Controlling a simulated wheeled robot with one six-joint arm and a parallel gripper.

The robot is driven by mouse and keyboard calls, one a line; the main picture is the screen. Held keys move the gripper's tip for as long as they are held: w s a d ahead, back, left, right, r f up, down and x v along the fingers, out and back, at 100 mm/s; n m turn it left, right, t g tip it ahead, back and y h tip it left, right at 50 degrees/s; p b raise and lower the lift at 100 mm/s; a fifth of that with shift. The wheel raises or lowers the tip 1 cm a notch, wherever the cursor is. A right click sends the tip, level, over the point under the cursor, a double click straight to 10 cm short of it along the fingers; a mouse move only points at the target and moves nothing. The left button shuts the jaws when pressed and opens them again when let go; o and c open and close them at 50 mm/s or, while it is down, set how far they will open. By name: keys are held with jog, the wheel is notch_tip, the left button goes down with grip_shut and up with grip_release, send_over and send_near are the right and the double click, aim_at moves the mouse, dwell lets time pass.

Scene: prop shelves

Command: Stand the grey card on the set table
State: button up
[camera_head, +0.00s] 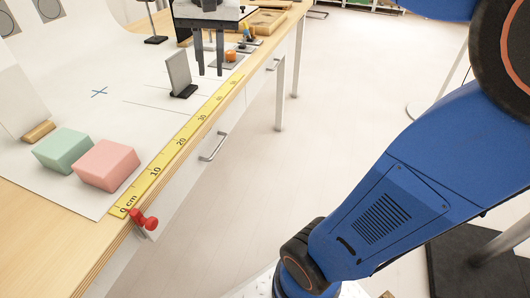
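The grey card (179,71) stands upright in a small black foot (184,91) on the white sheet, near the yellow ruler. The table (18,200) has a wooden edge and is largely covered by the white sheet (128,72). My gripper (210,73) hangs from the top of the view, just right of the card and apart from it. Its two dark fingers point down with a gap between them, and I see nothing held there. Its upper part is cut off by the frame.
A blue cross (99,92) marks the sheet left of the card. A green block (63,150) and a pink block (106,165) sit at the near left. The yellow ruler (180,143) and a red clamp (144,219) line the edge. Small items crowd behind my gripper.

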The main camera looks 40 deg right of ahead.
jog(key=s+d+f+n+t, duration=0.2)
jog(key=s+f+n, duration=0.4)
jog(key=s+f, duration=1.1)
jog(key=shift+s+d+f+t, duration=0.4)
jog(key=shift+s+d, duration=0.1)
jog(key=shift+s, duration=0.35)
jog(key=shift+d+r, duration=0.1)
